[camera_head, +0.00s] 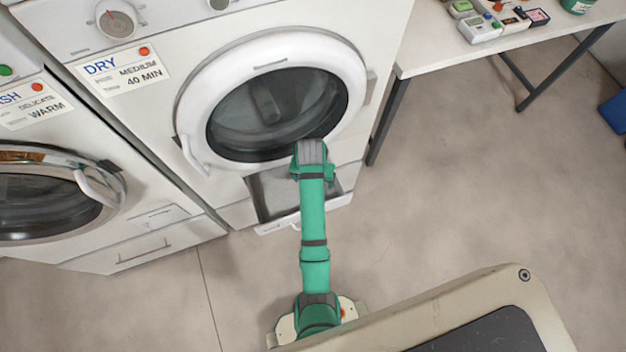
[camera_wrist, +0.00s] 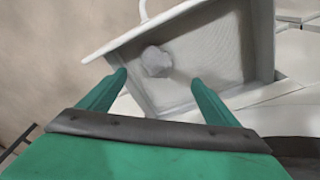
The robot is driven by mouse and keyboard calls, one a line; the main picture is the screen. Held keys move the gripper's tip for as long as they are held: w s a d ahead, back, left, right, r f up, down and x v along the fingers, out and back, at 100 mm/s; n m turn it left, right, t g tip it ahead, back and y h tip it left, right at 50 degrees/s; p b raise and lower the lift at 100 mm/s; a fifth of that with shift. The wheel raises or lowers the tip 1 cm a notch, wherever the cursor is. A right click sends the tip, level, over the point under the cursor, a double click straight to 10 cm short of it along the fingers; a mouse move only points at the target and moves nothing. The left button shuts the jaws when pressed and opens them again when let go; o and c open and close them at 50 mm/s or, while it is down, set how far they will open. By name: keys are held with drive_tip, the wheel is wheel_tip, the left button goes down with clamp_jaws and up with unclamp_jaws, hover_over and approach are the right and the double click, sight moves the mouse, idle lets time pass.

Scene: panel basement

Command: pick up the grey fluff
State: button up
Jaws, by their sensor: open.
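The grey fluff (camera_wrist: 156,62) is a small rounded lump. In the wrist view it lies in the open drawer (camera_wrist: 238,45) of the dryer, near one side wall, on the drawer's pale floor. My gripper (camera_wrist: 158,82) is open, with its two green fingers apart and pointing toward the drawer. The fluff appears between and beyond the fingertips, with nothing held. In the head view my arm reaches over the pulled-out drawer (camera_head: 346,199) below the dryer door. The fluff cannot be made out there, and my arm hides part of the drawer and the gripper's fingers.
The dryer (camera_head: 150,95) has a closed round door (camera_head: 350,75) above the drawer. A washer (camera_head: 60,140) stands at left. A white table (camera_head: 440,55) with small devices (camera_head: 482,25) stands at right on dark legs. The floor (camera_head: 470,190) at right is clear. A blue object (camera_head: 614,112) sits at the right edge.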

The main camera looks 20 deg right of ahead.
drive_tip(key=f, duration=0.5)
drive_tip(key=shift+w, duration=0.2)
drive_tip(key=f, duration=0.2)
drive_tip(key=d+f, duration=0.1)
drive_tip(key=f, duration=0.1)
drive_tip(key=shift+f, duration=0.25)
drive_tip(key=shift+w+d+f, duration=0.1)
drive_tip(key=shift+w+f, duration=0.1)
drive_tip(key=shift+f, duration=0.35)
drive_tip(key=c, duration=1.1)
drive_tip(key=shift+c, duration=0.4)
